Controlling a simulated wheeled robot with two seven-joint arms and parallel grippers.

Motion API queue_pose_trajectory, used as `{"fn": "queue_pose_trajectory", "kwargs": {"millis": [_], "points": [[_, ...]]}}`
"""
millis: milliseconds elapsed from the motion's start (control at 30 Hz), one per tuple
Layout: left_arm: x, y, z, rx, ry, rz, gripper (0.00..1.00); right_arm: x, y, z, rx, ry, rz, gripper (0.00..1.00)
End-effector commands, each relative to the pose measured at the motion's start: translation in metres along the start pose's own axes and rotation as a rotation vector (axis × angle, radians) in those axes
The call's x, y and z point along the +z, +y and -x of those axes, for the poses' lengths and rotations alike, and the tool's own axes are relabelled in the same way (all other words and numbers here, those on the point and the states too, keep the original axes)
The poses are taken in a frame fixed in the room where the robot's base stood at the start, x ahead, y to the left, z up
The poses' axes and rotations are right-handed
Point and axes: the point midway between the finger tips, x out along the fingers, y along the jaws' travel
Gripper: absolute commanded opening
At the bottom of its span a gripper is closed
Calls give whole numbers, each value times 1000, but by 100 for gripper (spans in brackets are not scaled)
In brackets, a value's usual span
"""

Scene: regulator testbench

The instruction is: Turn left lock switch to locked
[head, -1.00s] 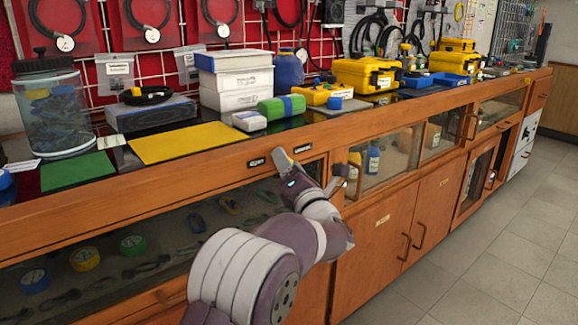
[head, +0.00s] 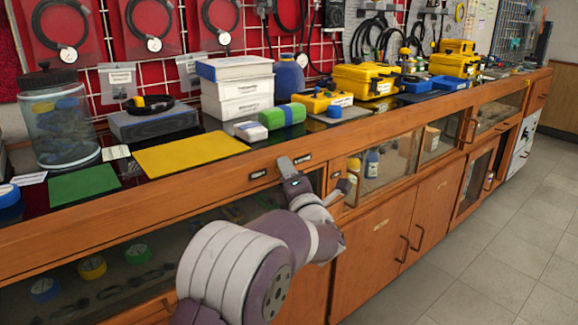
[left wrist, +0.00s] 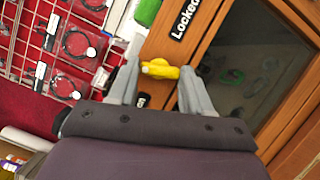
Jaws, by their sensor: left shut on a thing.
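The lock switch is a small yellow knob (left wrist: 160,69) on the wooden cabinet front. It shows in the left wrist view between the fingers of my left gripper (left wrist: 160,86), which is shut on it. A black "Locked" label (left wrist: 185,19) lies above and right of the knob there; another dark label (left wrist: 143,100) is mostly hidden below it. In the head view my left gripper (head: 314,175) is at the cabinet's front rail, near two dark labels, one left (head: 258,174) and one right (head: 304,157). The knob is hidden there. My right gripper is not in view.
The counter above holds a yellow mat (head: 190,150), a green mat (head: 84,185), a glass jar (head: 62,125), stacked white boxes (head: 237,100) and yellow cases (head: 368,80). Glass display panels and cabinet doors (head: 385,225) lie below. The floor (head: 500,240) at right is clear.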

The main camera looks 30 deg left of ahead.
Motion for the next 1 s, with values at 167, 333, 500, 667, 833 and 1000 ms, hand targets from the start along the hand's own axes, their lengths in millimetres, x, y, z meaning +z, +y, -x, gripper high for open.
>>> {"fn": "queue_pose_trajectory", "kwargs": {"millis": [167,333,500,667,833,1000], "points": [[2,9,-1,-67,1,-155,18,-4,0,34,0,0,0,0],[3,12,-1,-130,0,-305,18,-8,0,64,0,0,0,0],[4,14,-2,-192,1,-454,18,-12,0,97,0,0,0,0],[5,16,-2,-250,-1,-595,18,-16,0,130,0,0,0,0],[5,16,-2,-307,-1,-732,18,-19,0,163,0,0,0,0],[6,14,-2,-355,-1,-848,18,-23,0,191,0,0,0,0]]}}
